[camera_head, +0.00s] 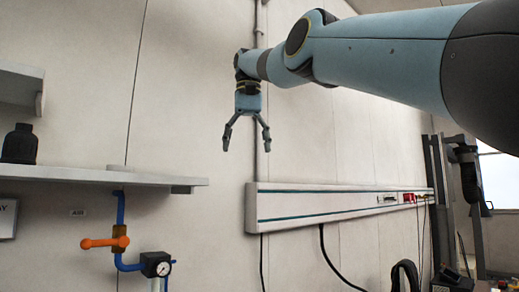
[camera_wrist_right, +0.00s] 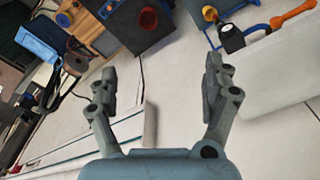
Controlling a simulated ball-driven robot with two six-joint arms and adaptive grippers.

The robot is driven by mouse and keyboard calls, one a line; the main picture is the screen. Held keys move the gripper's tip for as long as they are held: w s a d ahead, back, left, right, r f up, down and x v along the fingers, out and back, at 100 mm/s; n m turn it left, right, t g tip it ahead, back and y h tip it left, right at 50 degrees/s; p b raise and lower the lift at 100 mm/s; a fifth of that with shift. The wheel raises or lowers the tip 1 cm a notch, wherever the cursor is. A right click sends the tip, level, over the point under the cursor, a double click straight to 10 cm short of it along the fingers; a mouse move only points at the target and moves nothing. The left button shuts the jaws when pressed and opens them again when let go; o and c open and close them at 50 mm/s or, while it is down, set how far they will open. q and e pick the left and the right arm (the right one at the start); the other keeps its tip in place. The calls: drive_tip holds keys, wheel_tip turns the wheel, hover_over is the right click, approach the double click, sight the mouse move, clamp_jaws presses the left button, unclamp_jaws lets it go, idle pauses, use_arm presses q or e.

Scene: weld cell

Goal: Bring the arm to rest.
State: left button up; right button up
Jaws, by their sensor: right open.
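My right gripper (camera_head: 246,142) hangs with its fingers pointing down, in front of the pale wall and above the left end of the wall rail. Its two fingers are spread apart with nothing between them. In the right wrist view the same gripper (camera_wrist_right: 160,85) also shows open and empty. My right arm comes in from the upper right of the head view. My left gripper is in neither view.
A shelf (camera_head: 100,177) with a black bottle (camera_head: 20,144) is at the left. Below it are an orange-handled valve (camera_head: 105,240) and a gauge (camera_head: 156,265). The white wall rail (camera_head: 330,205) runs right.

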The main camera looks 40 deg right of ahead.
drive_tip(key=shift+s+d+f+m, duration=0.15)
drive_tip(key=shift+d, duration=0.35)
drive_tip(key=shift+s+d+f+m, duration=0.1)
drive_tip(key=shift+s+d+f, duration=0.05)
drive_tip(key=shift+d, duration=0.35)
drive_tip(key=shift+s+d+f+m, duration=0.15)
drive_tip(key=shift+d, duration=0.35)
